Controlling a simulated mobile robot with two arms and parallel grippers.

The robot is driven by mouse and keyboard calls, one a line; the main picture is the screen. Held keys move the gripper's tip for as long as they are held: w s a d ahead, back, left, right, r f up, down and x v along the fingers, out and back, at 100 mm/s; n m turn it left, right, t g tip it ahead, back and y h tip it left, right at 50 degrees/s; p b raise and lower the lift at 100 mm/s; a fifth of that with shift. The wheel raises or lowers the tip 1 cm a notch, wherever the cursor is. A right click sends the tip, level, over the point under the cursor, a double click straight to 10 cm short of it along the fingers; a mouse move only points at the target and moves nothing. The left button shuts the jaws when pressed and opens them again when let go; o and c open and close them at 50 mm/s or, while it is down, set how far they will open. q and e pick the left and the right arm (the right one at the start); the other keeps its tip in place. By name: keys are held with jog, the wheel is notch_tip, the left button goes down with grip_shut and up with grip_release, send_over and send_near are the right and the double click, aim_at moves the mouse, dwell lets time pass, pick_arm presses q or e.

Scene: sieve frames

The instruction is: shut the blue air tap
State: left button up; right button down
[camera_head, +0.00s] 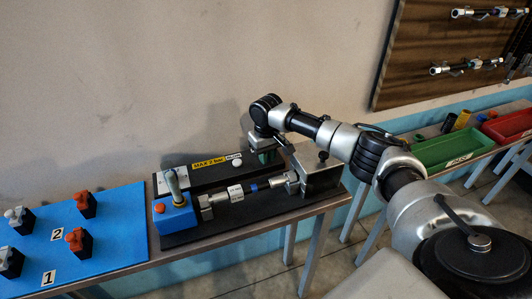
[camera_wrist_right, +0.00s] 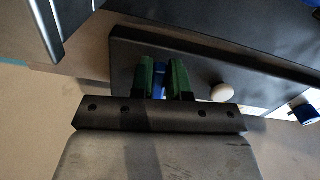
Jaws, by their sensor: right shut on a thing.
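My right gripper (camera_head: 264,143) reaches over the back of the black test fixture in the head view, its fingertips hard to make out there. In the right wrist view its green fingers (camera_wrist_right: 162,80) are closed on a small blue piece (camera_wrist_right: 160,69), which looks like the blue air tap; only its end shows between them. In the head view the tap is hidden behind the gripper and the metal block. Whether its lever is turned open or shut cannot be told. My left gripper is not in view.
The fixture (camera_head: 203,235) holds a blue box with a lever (camera_head: 174,215), a tube between clamps and a metal block (camera_head: 318,173). A white knob (camera_head: 237,162) is left of the gripper. A blue board (camera_head: 90,251) lies left; green (camera_head: 450,147) and red trays stand right.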

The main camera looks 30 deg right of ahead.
jog(key=n+p, duration=0.2)
jog(key=n, duration=0.1)
jog(key=shift+d+r+n, duration=0.15)
jog(key=shift+d+n, duration=0.3)
jog(key=shift+n, duration=0.75)
jog(key=n, duration=0.2)
jog(key=shift+w+d+n+p, duration=0.2)
jog(key=shift+n+p, duration=0.2)
jog(key=n, duration=0.3)
jog(key=shift+w+d, duration=0.2)
jog(key=shift+w+d+n+b, duration=0.1)
jog(key=shift+w+n+b, duration=0.15)
jog(key=shift+n, duration=1)
jog(key=shift+w+d+n+b, duration=0.1)
jog(key=shift+w+n+b, duration=0.1)
jog(key=shift+n, duration=1.05)
jog(key=c, duration=1.1)
grip_release()
notch_tip(320, 180, up, 11)
jog(key=b, duration=0.1)
